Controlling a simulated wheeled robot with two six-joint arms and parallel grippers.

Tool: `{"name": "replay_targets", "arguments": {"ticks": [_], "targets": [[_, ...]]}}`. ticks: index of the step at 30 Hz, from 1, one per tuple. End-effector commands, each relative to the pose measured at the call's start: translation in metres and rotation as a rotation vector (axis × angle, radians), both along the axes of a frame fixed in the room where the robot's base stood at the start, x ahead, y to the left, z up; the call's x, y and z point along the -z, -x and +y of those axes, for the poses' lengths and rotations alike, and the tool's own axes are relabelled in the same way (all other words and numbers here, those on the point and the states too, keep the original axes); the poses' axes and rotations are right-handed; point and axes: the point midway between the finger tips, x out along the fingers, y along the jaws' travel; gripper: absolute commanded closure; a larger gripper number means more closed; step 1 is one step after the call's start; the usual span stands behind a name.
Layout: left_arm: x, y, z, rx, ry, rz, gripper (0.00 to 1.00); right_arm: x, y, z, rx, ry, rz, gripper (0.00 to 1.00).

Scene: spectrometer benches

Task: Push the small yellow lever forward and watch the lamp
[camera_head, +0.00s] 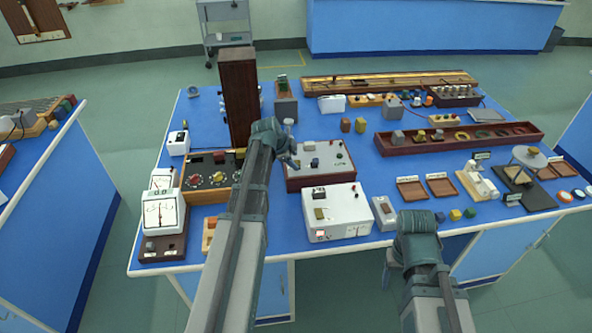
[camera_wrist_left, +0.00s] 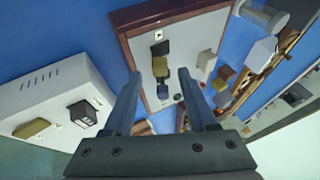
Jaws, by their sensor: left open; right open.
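The wood-framed white panel box (camera_head: 325,178) stands mid-bench, and its face shows in the left wrist view (camera_wrist_left: 185,30). A small dull-yellow piece (camera_wrist_left: 161,68), perhaps the lever, sits on that face beside a black piece. A white box (camera_head: 345,222) in front also carries a small yellowish piece (camera_head: 319,213), seen in the left wrist view (camera_wrist_left: 32,128) too. I cannot tell which is the lever, nor surely pick out the lamp. My left gripper (camera_head: 293,157) is open and empty over the wood-framed box's left side. My right gripper (camera_head: 416,217) is open; its fingers are mostly hidden.
A tall brown block (camera_head: 240,97) stands behind my left arm. A dial box (camera_head: 210,172) and meters (camera_head: 160,213) stand to the left. A long brown tray (camera_head: 455,140) and small coloured cubes (camera_head: 455,214) lie to the right. Bare blue bench shows between the boxes and tray.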

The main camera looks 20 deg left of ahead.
Motion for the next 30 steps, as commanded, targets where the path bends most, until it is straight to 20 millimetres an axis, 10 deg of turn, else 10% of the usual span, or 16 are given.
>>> {"name": "replay_targets", "arguments": {"ticks": [15,24,30], "targets": [[0.0212,-0.0134,-0.0031,0.001,-0.001,0.0,0.43,0.0212,0.0,0.0,0.0,0.0,0.0,0.34],[0.0213,-0.0133,-0.0029,0.001,-0.001,0.0,0.96,0.0213,0.0,0.0,0.0,0.0,0.0,0.34],[0.0213,-0.0133,-0.0029,0.001,-0.001,0.0,1.0,0.0213,0.0,0.0,0.0,0.0,0.0,0.34]]}}
